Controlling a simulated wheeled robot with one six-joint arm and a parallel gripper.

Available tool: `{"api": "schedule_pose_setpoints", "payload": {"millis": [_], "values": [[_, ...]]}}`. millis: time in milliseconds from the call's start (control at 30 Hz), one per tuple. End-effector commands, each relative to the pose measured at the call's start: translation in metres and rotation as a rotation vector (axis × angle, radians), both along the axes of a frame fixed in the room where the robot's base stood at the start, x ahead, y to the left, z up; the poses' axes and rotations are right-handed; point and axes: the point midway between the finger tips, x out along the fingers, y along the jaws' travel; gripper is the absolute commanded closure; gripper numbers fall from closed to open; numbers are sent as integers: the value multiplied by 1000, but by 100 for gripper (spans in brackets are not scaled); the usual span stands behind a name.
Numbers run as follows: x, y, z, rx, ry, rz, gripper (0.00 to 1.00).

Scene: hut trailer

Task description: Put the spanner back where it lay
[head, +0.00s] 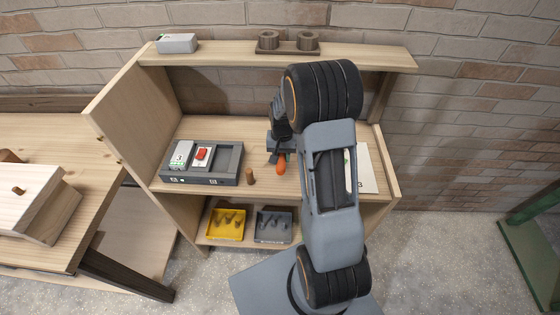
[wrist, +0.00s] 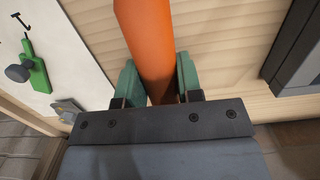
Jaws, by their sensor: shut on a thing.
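My gripper (head: 279,146) is over the middle of the bench shelf (head: 270,203), mostly hidden behind my arm in the head view. In the wrist view its green fingers (wrist: 159,82) are shut on a smooth, round orange handle (wrist: 148,35). The orange end (head: 281,164) also shows just below the gripper in the head view. The rest of the held thing is out of the frame or hidden, so I cannot tell whether it is the spanner. No clear spanner shape shows elsewhere.
A white board (head: 366,176) lies right; the wrist view shows a green piece (wrist: 38,75) and a small grey piece (wrist: 66,110) there. Yellow (head: 226,237) and grey bins (head: 273,238) sit below.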

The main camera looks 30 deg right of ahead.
Motion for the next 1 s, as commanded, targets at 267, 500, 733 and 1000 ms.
{"api": "schedule_pose_setpoints", "payload": {"millis": [267,500,733,1000], "values": [[3,3,-30,1,3,0,100],[3,2,-35,0,-1,0,100],[3,2,-39,0,0,0,100],[3,3,-38,0,1,0,43]]}}
